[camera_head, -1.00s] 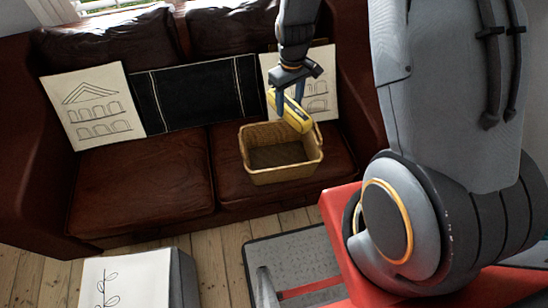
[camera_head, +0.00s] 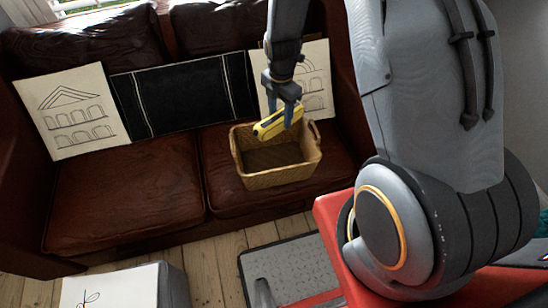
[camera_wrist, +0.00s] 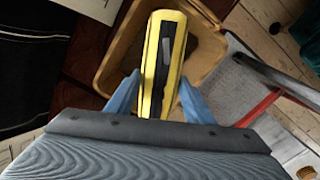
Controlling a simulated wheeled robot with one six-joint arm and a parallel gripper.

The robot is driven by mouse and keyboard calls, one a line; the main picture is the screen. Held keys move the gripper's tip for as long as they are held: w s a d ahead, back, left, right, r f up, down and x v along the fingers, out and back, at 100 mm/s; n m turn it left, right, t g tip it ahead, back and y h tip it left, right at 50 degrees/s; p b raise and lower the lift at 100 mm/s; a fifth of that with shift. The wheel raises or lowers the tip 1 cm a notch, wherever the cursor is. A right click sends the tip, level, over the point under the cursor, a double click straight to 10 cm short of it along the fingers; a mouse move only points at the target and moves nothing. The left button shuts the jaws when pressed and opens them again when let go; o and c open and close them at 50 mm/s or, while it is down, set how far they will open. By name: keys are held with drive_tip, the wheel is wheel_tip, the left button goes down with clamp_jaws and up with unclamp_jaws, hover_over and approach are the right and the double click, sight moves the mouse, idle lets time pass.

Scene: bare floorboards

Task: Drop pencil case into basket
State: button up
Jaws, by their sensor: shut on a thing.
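The yellow and black pencil case (camera_head: 272,124) is held in my gripper (camera_head: 288,108), whose blue fingers are shut on it. In the wrist view the pencil case (camera_wrist: 163,62) stands out between the two fingers (camera_wrist: 158,97). The tan woven basket (camera_head: 277,178) sits on the right seat cushion of the sofa, with its opening facing up. In the head view the case appears over the basket's back rim. In the wrist view the basket (camera_wrist: 112,58) lies beyond and below the case, which covers part of it. The visible part of the basket's inside looks empty.
The brown leather sofa (camera_head: 130,195) holds two white pillows with building drawings (camera_head: 72,112) and a black pillow (camera_head: 182,95) behind the basket. The left seat cushion is clear. A white item with a leaf drawing (camera_head: 112,287) stands in front, on the floorboards side.

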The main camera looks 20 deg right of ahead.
drive_tip(key=shift+f+b, duration=2.15)
drive_tip(key=shift+f, duration=0.8)
drive_tip(key=o, duration=1.2)
drive_tip(key=shift+r, duration=0.1)
wheel_tip(320, 180, up, 8)
drive_tip(key=shift+f+b, duration=0.15)
drive_tip(key=shift+b, duration=0.2)
